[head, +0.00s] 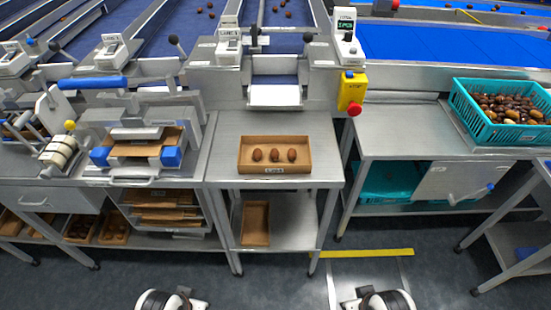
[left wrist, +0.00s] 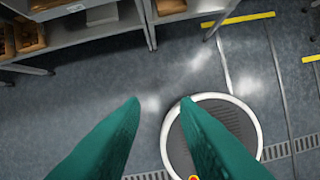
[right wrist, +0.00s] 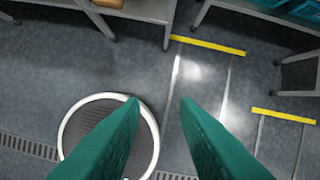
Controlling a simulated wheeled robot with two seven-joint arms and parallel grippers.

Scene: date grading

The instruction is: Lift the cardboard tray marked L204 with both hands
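A brown cardboard tray (head: 247,167) holds a row of 3 dark dates and stands on the middle steel table, below the dispensing chute. A small white label (head: 274,170) is on its front wall; its print is too small to read surely. In the head view only the tops of my two arms show at the bottom edge, well short of the table. In the left wrist view my left gripper (left wrist: 160,100) has its green fingers apart with only floor between them. In the right wrist view my right gripper (right wrist: 160,100) is likewise apart and empty.
Another cardboard tray (head: 255,223) lies on the shelf below. A teal crate (head: 501,130) of dates stands on the right table, and a yellow box with a red button (head: 352,92) hangs right of the chute. The steel tabletop (head: 225,140) around the tray is clear.

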